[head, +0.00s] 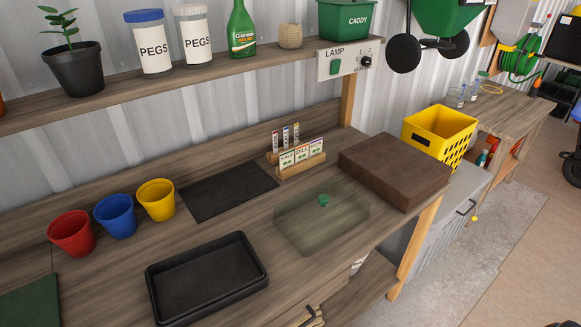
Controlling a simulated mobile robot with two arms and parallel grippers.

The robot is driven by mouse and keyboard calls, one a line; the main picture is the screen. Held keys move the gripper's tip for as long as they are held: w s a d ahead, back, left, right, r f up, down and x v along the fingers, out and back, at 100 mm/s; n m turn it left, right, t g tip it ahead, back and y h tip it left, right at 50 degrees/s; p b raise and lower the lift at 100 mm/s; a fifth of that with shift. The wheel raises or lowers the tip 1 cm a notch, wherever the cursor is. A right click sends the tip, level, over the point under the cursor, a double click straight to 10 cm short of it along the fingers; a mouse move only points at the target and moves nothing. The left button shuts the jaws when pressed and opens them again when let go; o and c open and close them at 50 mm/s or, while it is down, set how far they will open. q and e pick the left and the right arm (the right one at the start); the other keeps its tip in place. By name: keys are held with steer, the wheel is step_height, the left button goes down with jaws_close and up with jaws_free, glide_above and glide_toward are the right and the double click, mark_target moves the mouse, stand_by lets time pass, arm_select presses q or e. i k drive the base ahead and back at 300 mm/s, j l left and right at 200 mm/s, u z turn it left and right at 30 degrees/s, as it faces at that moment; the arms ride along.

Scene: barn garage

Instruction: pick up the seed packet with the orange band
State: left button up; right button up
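Several small seed packets stand upright in a wooden rack (302,169) towards the back of the bench, in the head view. The front row holds white lettered packets (302,152) side by side. One seems to read KALE and another DILL. Behind them stand narrow upright pieces (286,136) with coloured marks. The bands are too small for me to tell surely which packet has the orange one. Neither of my grippers is in view.
A black mat (228,190) lies left of the rack, a brown box (394,170) stands to its right, and a clear cover (320,218) is in front. A black tray (207,278) and red (71,233), blue (116,215) and yellow (157,200) pots stand further left. A shelf (190,77) overhangs behind.

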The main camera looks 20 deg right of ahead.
mark_target(301, 151)
steer(key=k+l+z, duration=0.1)
steer(key=l, duration=0.25)
steer(key=k+l+z, duration=0.15)
steer(key=l, duration=0.25)
steer(key=k+l+z, duration=0.1)
steer(key=l, duration=0.25)
steer(key=k, duration=0.1)
